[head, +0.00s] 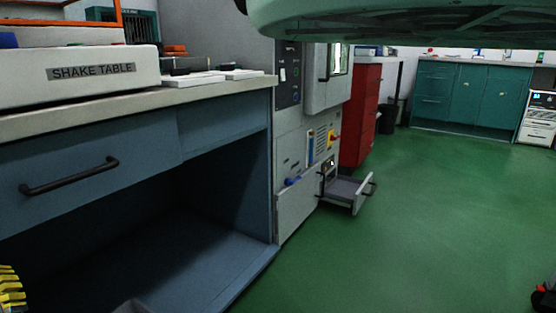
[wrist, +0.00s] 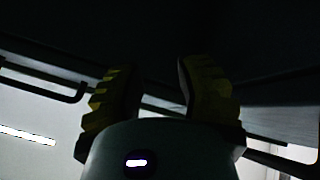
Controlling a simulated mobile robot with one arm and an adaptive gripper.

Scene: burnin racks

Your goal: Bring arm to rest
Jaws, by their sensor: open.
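My gripper (wrist: 152,68) shows in the wrist view with its two yellow ridged fingers apart and nothing visible between them. In the head view a yellow ridged part of my gripper shows at the lower left edge, in front of the open space under the blue bench (head: 225,140); the rest is cut off. The wrist view is very dark. A dark bar handle (wrist: 45,87) shows at its left, beyond the fingers.
The bench drawer with a black handle (head: 70,176) is shut. A white shake table (head: 75,78) stands on the bench. A grey cabinet (head: 295,150) has a low drawer (head: 345,190) pulled out. A red cabinet (head: 365,115) stands beyond.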

